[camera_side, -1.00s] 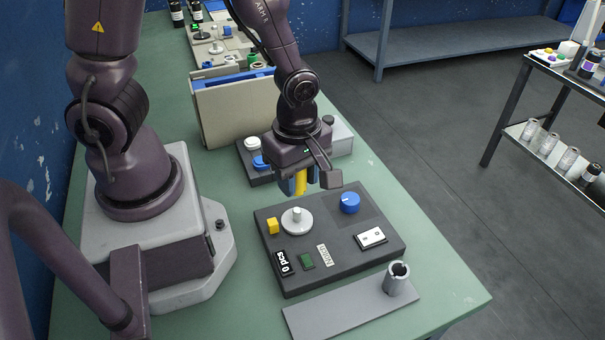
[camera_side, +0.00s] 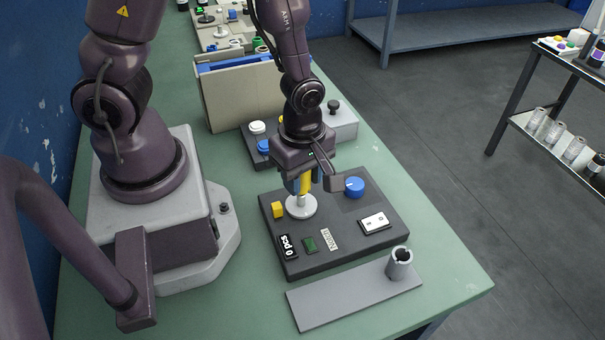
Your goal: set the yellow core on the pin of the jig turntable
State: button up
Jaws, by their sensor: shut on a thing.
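My gripper (camera_side: 305,185) is shut on the yellow core (camera_side: 305,184) and holds it upright, low over the jig turntable. The jig turntable (camera_side: 301,208) is a small round white disc on a dark grey panel (camera_side: 285,262). Its pin (camera_side: 300,201) shows just under the core's lower end, and the core appears above or at the pin's tip. I cannot tell whether the core is around the pin's tip, as the fingers hide part of it.
A grey plate (camera_side: 345,298) with a hollow grey cylinder (camera_side: 399,264) lies in front. A beige board (camera_side: 240,95) stands behind.

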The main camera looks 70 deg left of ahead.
aim_at(302, 196)
jog(key=shift+f, duration=0.65)
dwell(0.5)
jog(key=shift+f, duration=0.35)
jog(key=shift+f, duration=0.4)
jog(key=shift+f, duration=0.65)
jog(key=shift+f, duration=0.15)
dwell(0.6)
jog(key=o, duration=1)
jog(key=shift+o, duration=0.2)
jog(key=shift+s, duration=0.15)
